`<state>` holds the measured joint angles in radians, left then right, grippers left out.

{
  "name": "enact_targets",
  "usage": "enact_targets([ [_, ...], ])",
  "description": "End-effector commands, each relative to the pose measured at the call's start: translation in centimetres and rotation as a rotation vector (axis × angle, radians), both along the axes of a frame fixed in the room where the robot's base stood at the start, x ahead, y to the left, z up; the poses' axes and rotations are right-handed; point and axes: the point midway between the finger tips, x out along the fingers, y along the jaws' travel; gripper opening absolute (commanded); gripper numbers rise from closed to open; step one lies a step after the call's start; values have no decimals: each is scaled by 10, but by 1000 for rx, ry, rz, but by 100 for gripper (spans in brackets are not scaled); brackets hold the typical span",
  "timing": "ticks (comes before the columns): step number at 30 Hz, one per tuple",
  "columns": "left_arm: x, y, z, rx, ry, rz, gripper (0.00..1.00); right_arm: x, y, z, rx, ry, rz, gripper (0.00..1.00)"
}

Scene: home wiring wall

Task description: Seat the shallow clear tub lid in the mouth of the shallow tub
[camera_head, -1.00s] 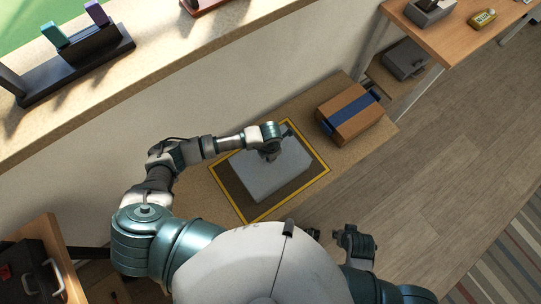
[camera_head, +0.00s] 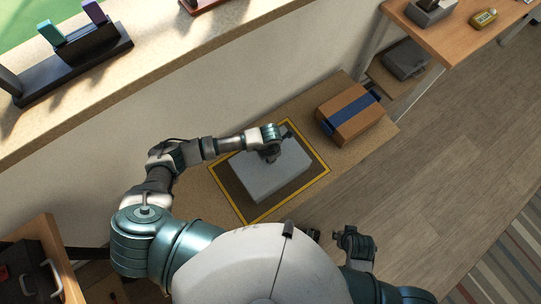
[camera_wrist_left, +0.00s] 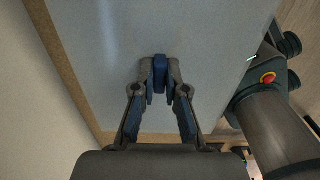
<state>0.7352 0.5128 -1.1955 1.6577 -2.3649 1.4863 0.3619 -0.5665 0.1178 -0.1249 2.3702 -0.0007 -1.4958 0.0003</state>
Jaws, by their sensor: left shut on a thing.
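My left gripper (camera_head: 270,156) reaches over a wide, flat, pale grey panel (camera_head: 268,180) within a yellow-bordered dark mat. In the left wrist view the gripper (camera_wrist_left: 160,72) is shut on a small blue grip, and the pale, smooth panel (camera_wrist_left: 190,30) spreads out around it; I take this to be the tub lid. The tub cannot be told apart from the lid here; whether the lid sits in the mouth or above it is unclear. My right gripper (camera_head: 352,238) hangs to the right of my body, away from the tub; its finger gap is unclear.
A brown box with a blue band (camera_head: 349,115) stands right of the mat (camera_head: 254,219) on the low bench (camera_head: 195,204). A wall rises behind the bench, with a ledge (camera_head: 160,72) above it. Open floor (camera_head: 440,170) lies to the right.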

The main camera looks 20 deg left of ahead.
Motion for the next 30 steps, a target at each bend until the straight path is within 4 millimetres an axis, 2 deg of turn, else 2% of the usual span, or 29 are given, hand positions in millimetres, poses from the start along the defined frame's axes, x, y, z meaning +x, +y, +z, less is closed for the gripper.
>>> enact_targets([
  [3, 0, 0, -4, 0, 0, 0, 0, -1, 0, -3, 0, 2, 0, 40],
  [4, 0, 0, -4, 0, 0, 0, 14, -1, 0, -3, 0, 2, 0, 40],
  [6, 0, 0, -3, -1, -1, 0, 32, 0, 0, -2, 0, 2, 0, 40],
  [7, 0, 0, -3, -1, -1, 0, 39, 0, 0, -2, 0, 1, 0, 40],
  [8, 0, 0, -3, -1, -1, 0, 41, 0, 0, -2, 0, 1, 0, 40],
  [16, 0, 0, -2, 0, 0, 0, 41, 0, 0, -2, 0, 1, 0, 40],
  [20, 1, 0, 7, 0, -2, -1, 41, 0, 0, -2, 0, 1, 0, 40],
  [30, 1, 0, 80, -1, -3, -2, 41, 0, 0, -2, 0, 1, 0, 40],
])
